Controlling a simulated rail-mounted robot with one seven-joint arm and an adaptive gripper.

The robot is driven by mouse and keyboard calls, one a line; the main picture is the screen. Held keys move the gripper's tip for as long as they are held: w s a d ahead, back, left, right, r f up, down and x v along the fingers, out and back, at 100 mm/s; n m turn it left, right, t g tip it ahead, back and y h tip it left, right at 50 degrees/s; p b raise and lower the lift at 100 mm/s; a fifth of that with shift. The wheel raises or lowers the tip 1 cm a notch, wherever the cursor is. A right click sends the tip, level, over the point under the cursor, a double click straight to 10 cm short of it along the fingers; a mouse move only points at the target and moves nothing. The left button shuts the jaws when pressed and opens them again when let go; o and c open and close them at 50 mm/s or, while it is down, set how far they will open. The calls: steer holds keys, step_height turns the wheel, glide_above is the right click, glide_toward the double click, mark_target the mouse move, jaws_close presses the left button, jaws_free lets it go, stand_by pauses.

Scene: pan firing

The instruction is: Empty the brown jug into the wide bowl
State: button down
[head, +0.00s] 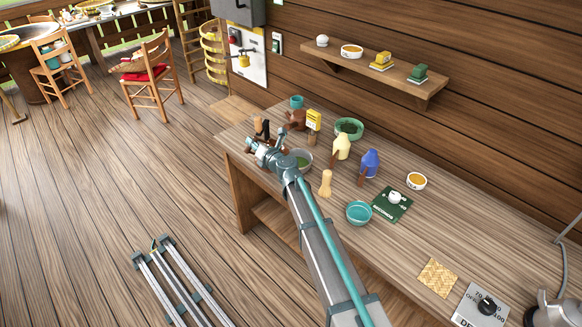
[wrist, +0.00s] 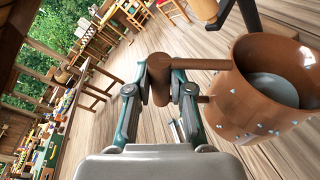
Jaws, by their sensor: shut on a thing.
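My gripper (wrist: 160,97) is shut on the handle of the brown jug (wrist: 238,92) in the wrist view. The jug has a round body with pale spots on its outside, and a pale grey surface shows inside it. In the head view my gripper (head: 258,150) is over the left end of the wooden table, and the jug there is mostly hidden by the arm. A bowl with green in it (head: 305,158) is just right of the gripper, partly behind the arm. A teal bowl (head: 359,213) stands nearer the front edge. I cannot tell which is the wide bowl.
A shelf (head: 400,82) is on the wall behind.

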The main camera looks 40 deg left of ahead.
steer(key=shift+w+r, duration=0.1)
steer(key=shift+w, duration=0.05)
steer(key=shift+w+d+r+m+y, duration=0.3)
steer(key=shift+w+m, duration=0.1)
steer(key=shift+m, duration=0.2)
steer(key=shift+w+r, duration=0.1)
steer(key=shift+w, duration=0.05)
stand_by(1.8)
steer(key=shift+w+d+r+m, duration=0.25)
steer(key=shift+w+r+m, duration=0.15)
steer(key=shift+r+m, duration=0.1)
steer(key=shift+w, duration=0.1)
stand_by(1.6)
steer(key=shift+w+d+r+m+y, duration=0.15)
steer(key=shift+w+d+m+y, duration=0.15)
steer(key=shift+w+m, duration=0.25)
steer(key=shift+w, duration=0.1)
stand_by(1.6)
steer(key=shift+w+d+r+m+g, duration=0.15)
steer(key=shift+w+d+m+g, duration=0.2)
steer(key=shift+w+m, duration=0.2)
